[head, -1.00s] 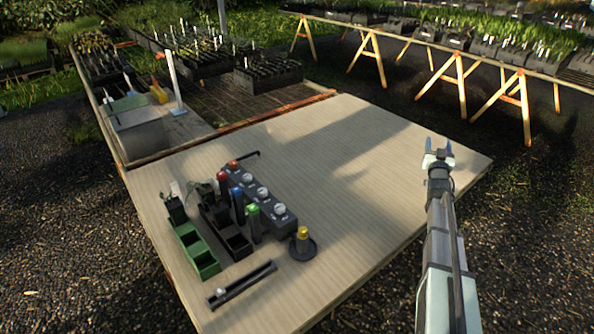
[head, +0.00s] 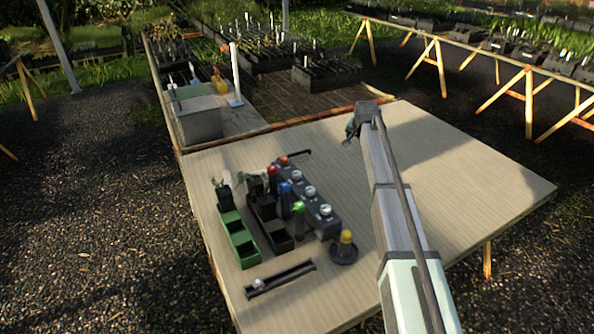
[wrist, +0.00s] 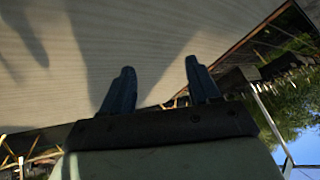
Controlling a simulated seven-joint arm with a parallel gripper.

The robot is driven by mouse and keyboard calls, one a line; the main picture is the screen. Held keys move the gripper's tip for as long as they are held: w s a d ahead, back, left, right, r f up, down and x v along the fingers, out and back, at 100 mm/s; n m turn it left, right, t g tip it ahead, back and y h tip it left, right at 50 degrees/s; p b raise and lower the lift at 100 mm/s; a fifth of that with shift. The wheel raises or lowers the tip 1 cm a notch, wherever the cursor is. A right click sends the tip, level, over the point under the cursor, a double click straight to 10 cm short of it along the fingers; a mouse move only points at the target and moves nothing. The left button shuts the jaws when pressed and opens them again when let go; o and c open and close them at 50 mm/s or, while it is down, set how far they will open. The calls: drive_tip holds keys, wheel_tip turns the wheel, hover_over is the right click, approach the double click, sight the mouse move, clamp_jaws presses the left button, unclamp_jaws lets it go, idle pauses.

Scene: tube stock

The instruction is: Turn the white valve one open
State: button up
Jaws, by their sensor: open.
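A long dark grey block (head: 318,216) stands on the table with several round knobs in a row along its top. The nearest white knob (head: 325,209), the middle white knob (head: 309,191) and the farther white knob (head: 296,176) are pale; an orange-red one sits at the far end. I cannot tell which is valve one, or how any is turned. My gripper (head: 350,128) is above the far part of the table, beyond and right of the block, partly hidden by my wrist. In the wrist view its two fingers (wrist: 159,68) are apart and empty, with bare tabletop behind.
Red, blue and green-topped posts stand left of the block, beside black and green bins (head: 238,238). A yellow-topped piece on a round dark base (head: 344,250) and a dark rail (head: 280,279) lie nearer. The right side of the table (head: 470,180) is clear.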

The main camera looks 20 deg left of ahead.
drive_tip(key=s+a+r+g, duration=0.35)
drive_tip(key=s+a, duration=0.45)
drive_tip(key=a, duration=0.5)
wheel_tip(320, 180, up, 2)
drive_tip(key=g+h, duration=0.1)
drive_tip(key=g, duration=0.2)
hover_over(297, 173)
drive_tip(key=shift+n, duration=0.3)
wheel_tip(297, 173, down, 13)
drive_tip(key=shift+w+a+f, duration=0.1)
drive_tip(key=shift+c, duration=0.3)
drive_tip(key=c, duration=1)
